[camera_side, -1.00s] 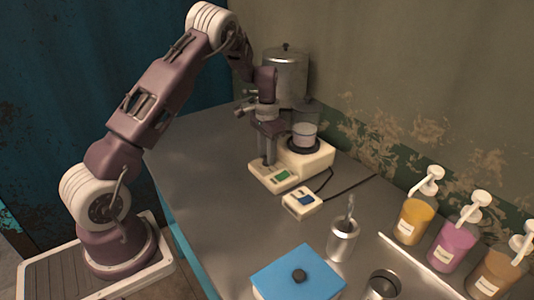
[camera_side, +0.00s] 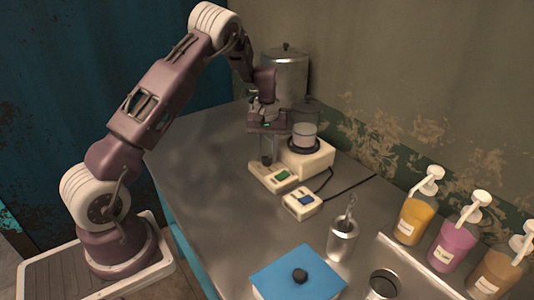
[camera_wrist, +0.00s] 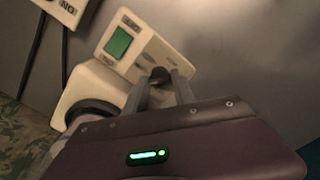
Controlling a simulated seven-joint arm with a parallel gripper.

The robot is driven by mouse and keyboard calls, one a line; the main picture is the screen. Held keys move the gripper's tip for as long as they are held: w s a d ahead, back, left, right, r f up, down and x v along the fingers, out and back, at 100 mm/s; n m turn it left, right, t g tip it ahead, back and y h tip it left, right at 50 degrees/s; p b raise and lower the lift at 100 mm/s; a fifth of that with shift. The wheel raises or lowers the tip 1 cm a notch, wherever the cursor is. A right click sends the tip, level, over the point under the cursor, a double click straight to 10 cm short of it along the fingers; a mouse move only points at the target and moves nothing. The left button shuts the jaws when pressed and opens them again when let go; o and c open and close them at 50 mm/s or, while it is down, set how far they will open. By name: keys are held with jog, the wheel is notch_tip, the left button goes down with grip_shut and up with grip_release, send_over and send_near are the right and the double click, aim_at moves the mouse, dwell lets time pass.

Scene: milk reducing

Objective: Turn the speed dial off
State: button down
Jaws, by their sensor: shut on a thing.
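The stirrer (camera_side: 313,163) is a cream unit with a round dark plate, and its control panel (camera_side: 258,180) extends toward the front left. A dark dial (camera_wrist: 158,74) sits on the panel beside the screen in the wrist view. My gripper (camera_side: 267,161) points down over the panel's left end. Its fingers (camera_wrist: 167,76) are shut on the dial, one on each side. The fingers partly hide the dial, and I cannot read its setting. A clear beaker (camera_side: 304,131) with pale content stands on the plate.
A small cream switch box (camera_side: 302,202) with a blue part and cable lies in front. A metal pot (camera_side: 286,73) stands behind. A metal cup (camera_side: 342,240), blue box (camera_side: 297,272) and several pump bottles (camera_side: 416,213) stand toward the right and front. Left counter is clear.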

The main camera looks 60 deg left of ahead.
jog(key=shift+r+n, duration=0.1)
jog(key=shift+n, duration=1.2)
jog(key=c, duration=1)
grip_release()
jog(key=shift+c, duration=0.2)
notch_tip(320, 180, up, 7)
jog(key=shift+c, duration=0.2)
